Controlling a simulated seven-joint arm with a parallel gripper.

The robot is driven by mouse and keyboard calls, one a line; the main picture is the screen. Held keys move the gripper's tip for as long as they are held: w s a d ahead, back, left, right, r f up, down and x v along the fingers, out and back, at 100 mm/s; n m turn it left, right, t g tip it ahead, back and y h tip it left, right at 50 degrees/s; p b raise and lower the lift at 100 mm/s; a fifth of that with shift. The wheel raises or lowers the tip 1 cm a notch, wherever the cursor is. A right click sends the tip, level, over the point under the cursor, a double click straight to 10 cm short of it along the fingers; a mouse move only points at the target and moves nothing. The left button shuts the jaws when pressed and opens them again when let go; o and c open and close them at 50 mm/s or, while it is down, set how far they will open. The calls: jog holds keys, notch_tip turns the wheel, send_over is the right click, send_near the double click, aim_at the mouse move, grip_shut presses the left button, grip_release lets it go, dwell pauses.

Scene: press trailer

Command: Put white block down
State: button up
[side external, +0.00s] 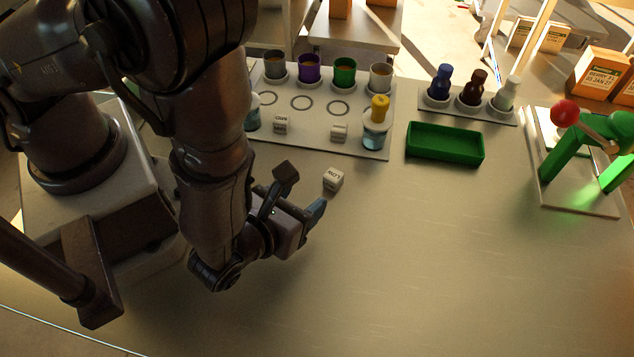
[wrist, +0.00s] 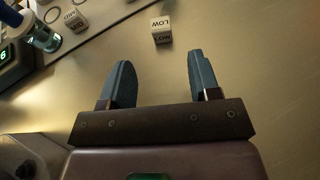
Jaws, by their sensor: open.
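A small white block (side external: 333,180) with black lettering lies on the bare table, just in front of the white board. It also shows in the wrist view (wrist: 161,30), where its label reads "LOW". My gripper (side external: 293,203) is open and empty, low over the table. In the wrist view its two blue-grey fingers (wrist: 160,62) stand wide apart, and the block lies beyond their tips, roughly in line with the gap and apart from both. Two similar white blocks sit on the white board, one at left (side external: 281,124) and one at right (side external: 339,132).
The white board (side external: 310,140) also carries several coloured cups and a yellow-topped bottle (side external: 377,125). A green tray (side external: 444,145) and a rack of bottles (side external: 470,95) stand to its right. A green press with a red knob (side external: 566,113) is far right. The front table is clear.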

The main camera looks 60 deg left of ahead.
jog(key=shift+v, duration=1.45)
jog(key=a+r+n+g, duration=0.5)
jog(key=a+r+n, duration=0.3)
jog(key=r+n, duration=0.2)
jog(key=a+r+n+g, duration=0.6)
jog(key=a+r+n, duration=0.2)
jog(key=r+n, duration=0.3)
jog(key=n, duration=0.3)
jog(key=shift+o, duration=0.2)
notch_tip(320, 180, up, 8)
jog(key=s+a+n+t+h, duration=0.1)
jog(key=s+n+t+h, duration=0.1)
jog(key=n+t+h, duration=0.2)
jog(key=n+h, duration=0.1)
jog(key=n, duration=0.2)
jog(key=shift+n, duration=0.3)
jog(key=shift+s+a, duration=0.1)
